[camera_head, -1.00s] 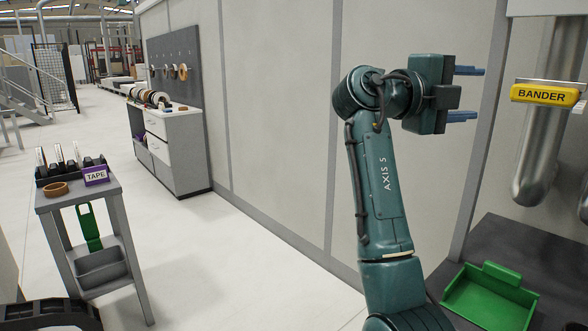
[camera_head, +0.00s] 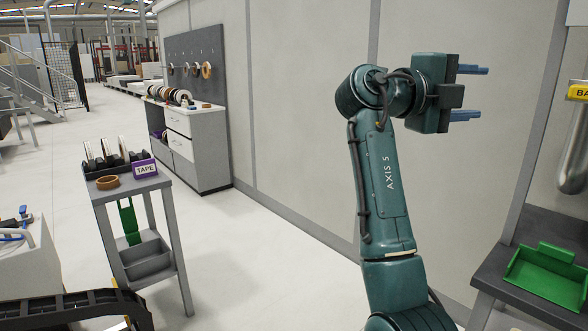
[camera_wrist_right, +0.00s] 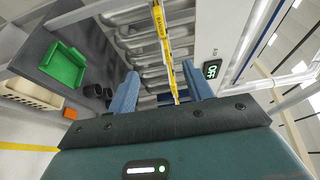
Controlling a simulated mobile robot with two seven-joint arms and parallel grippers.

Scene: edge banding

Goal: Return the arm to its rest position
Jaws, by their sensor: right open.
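My right arm (camera_head: 388,190) stands raised at the right of the head view, teal with "AXIS 5" on its forearm. Its gripper (camera_head: 470,93) points right, with two blue fingers apart and nothing between them. In the right wrist view the blue fingers of the right gripper (camera_wrist_right: 160,88) also stand apart and empty. My left gripper is not seen in any view.
A grey tape cart (camera_head: 107,192) with a purple TAPE sign (camera_head: 145,169) stands left. A cabinet (camera_head: 190,152) stands along the wall. A green tray (camera_head: 550,275) lies on a dark bench at right. White floor lies open between cart and wall.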

